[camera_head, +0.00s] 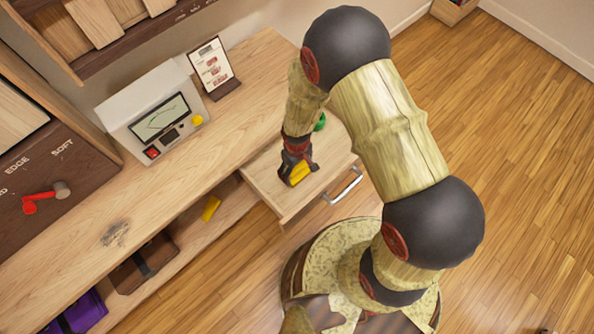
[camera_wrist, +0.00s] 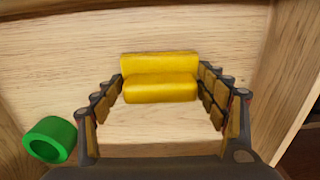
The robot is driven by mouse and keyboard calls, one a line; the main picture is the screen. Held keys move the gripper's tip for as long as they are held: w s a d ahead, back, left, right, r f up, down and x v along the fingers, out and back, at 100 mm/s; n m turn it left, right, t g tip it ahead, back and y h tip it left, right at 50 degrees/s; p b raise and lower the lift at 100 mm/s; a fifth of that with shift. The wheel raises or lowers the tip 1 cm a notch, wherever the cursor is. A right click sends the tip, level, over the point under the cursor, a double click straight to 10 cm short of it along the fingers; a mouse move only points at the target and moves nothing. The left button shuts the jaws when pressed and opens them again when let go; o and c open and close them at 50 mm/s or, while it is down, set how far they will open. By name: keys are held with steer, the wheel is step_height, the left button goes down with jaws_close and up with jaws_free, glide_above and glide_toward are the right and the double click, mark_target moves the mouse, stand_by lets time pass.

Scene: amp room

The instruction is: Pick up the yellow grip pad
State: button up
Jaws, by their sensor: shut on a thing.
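The yellow grip pad (camera_wrist: 160,88) is a small stepped block between my gripper's two segmented fingers in the wrist view. The fingertips press on its left and right ends. My gripper (camera_head: 296,172) is shut on it and points down at the open wooden drawer (camera_head: 283,205). The pad's yellow also shows at the fingers in the head view (camera_head: 299,174). I cannot tell whether the pad touches the drawer floor.
A green ring (camera_wrist: 50,139) lies in the drawer beside my gripper. The drawer has a metal handle (camera_head: 343,188). Another yellow piece (camera_head: 210,207) lies on the lower shelf. A device with a screen (camera_head: 158,115) and a card stand (camera_head: 213,70) stand on the counter.

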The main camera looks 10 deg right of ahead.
mark_target(297, 167)
steer(key=shift+s+f, duration=0.2)
steer(key=c, duration=0.4)
steer(key=shift+r, duration=0.1)
step_height(297, 167, up, 10)
steer(key=p, duration=0.3)
steer(key=shift+w, duration=0.1)
steer(key=o, duration=0.7)
steer(key=shift+w, duration=0.1)
steer(key=c, duration=0.5)
